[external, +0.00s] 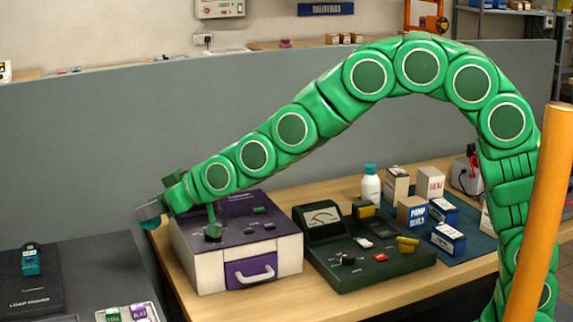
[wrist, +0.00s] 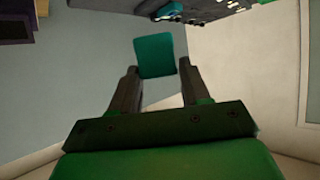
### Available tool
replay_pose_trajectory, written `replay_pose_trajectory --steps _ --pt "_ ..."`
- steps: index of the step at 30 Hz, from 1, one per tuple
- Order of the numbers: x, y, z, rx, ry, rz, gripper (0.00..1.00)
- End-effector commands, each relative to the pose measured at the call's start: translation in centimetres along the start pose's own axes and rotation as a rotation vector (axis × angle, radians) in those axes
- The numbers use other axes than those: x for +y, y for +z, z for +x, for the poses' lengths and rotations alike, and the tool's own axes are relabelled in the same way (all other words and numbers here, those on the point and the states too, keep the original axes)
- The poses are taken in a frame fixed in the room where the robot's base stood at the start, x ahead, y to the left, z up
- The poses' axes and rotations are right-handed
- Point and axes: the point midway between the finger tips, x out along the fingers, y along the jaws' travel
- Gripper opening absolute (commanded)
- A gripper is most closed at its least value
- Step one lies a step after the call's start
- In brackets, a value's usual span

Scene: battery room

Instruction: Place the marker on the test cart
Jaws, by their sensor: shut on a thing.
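My gripper (external: 150,214) is at the end of the green arm, in the air beside the upper left of the white and purple box. It is shut on a small teal block, taken to be the marker (wrist: 155,57). In the wrist view the block sits between the tips of the two dark fingers. In the external view only a bit of teal shows under the dark fingers. A dark-topped surface (external: 88,262), which may be the test cart, is at the lower left, below and left of my gripper. A similar teal piece (external: 31,262) stands on a black board there.
The white and purple box (external: 200,262) and a green meter console (external: 385,262) stand on the wooden bench (external: 205,305). A tray (external: 102,315) with small labelled blocks is on the dark surface. A grey partition (external: 80,150) stands behind. An orange post (external: 540,210) is at the right.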

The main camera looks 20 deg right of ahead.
Motion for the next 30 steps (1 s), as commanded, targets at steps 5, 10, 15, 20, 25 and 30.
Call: replay_pose_trajectory --steps 5,10,15,20,25,30 --pt "-0.1 2.6 1.4 -0.003 -0.002 0.002 0.16" --pt "-0.1 4.7 2.6 0.000 -0.001 0.002 0.16" --pt "0.0 6.0 3.4 0.001 0.000 0.000 0.16" --pt "0.0 6.0 4.8 0.002 0.000 0.000 0.16" --pt "-0.1 5.9 6.9 0.001 -0.001 0.002 0.16" --pt "-0.1 5.7 9.1 0.002 0.000 0.001 0.16"
